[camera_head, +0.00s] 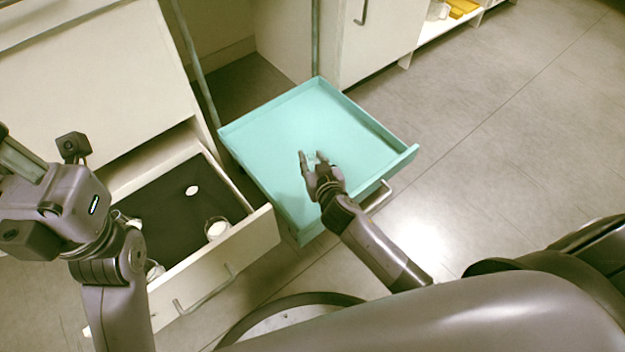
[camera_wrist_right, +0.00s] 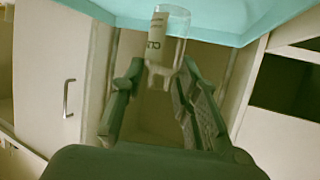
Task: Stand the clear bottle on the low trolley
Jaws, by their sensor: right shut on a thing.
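The clear bottle (camera_wrist_right: 170,42), see-through with a pale label and dark print, sits between the fingers of my right gripper (camera_wrist_right: 160,95) in the right wrist view. In the head view my right gripper (camera_head: 313,160) is over the teal tray of the low trolley (camera_head: 270,130); the bottle there is only a faint glint at the fingertips. I cannot tell whether its base touches the tray. The trolley's teal edge also shows at the top of the wrist view (camera_wrist_right: 235,22). My left gripper (camera_head: 15,160) is at the left edge, partly cut off, its fingertips unclear.
An open drawer (camera_head: 262,228) with a dark floor holds a few glass pieces, among them a jar (camera_head: 216,228). It stands left of the trolley. White cabinets (camera_head: 375,40) are behind. The tray's bare surface is clear, and open floor (camera_head: 500,140) lies right.

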